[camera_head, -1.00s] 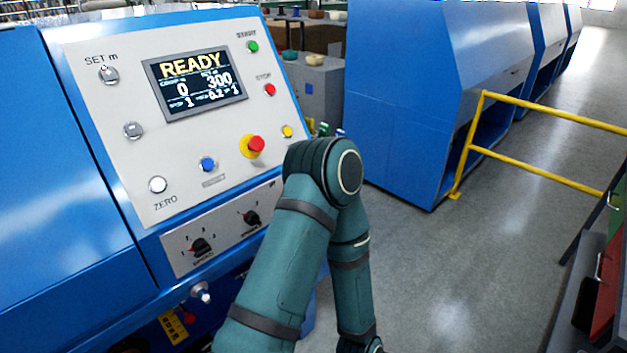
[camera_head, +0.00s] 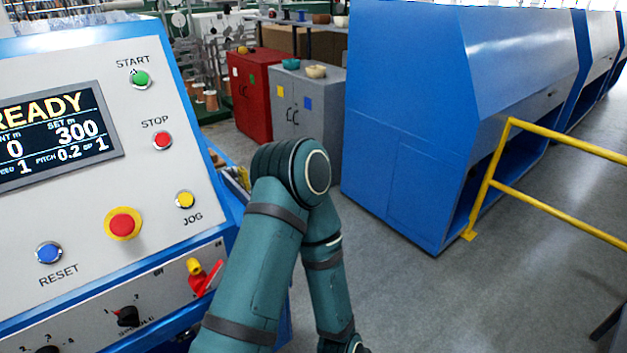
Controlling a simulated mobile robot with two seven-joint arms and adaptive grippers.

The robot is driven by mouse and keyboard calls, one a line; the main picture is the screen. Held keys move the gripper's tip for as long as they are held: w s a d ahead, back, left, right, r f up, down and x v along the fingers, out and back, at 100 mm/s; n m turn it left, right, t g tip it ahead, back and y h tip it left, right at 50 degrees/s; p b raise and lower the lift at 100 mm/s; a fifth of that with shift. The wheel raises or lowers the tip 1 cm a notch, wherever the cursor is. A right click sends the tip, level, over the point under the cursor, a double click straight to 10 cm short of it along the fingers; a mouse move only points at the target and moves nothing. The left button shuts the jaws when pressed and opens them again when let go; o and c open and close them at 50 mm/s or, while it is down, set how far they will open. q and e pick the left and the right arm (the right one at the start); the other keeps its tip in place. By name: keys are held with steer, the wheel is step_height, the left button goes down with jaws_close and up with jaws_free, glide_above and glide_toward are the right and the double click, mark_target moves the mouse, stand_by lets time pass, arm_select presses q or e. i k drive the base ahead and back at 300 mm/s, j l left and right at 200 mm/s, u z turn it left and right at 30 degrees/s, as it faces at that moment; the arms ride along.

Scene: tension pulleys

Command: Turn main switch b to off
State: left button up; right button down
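A red lever with a yellow part (camera_head: 205,275) sits at the right end of the lower strip of the blue machine's control panel. I can read no main switch b label on it, so I cannot tell whether it is that switch or which position it is in. A black rotary knob (camera_head: 127,316) with a red mark is left of it on the same strip. Another black knob (camera_head: 47,349) is cut by the bottom edge. One of my teal arms stands bent just right of the panel. Neither gripper shows.
The panel (camera_head: 70,215) carries a display (camera_head: 60,130) reading READY, a red stop button on yellow (camera_head: 122,224) and several small buttons. Red (camera_head: 255,95) and grey (camera_head: 305,105) cabinets stand behind. A blue machine (camera_head: 420,150) and yellow rail (camera_head: 560,145) flank open floor (camera_head: 400,300).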

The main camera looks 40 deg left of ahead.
mark_target(201, 282)
steer(key=i+l+u, duration=0.1)
steer(key=i+u, duration=0.25)
steer(key=i, duration=1.05)
steer(key=i+l+u, duration=0.15)
steer(key=i, duration=1.3)
steer(key=i+u, duration=0.15)
steer(key=u, duration=4.2)
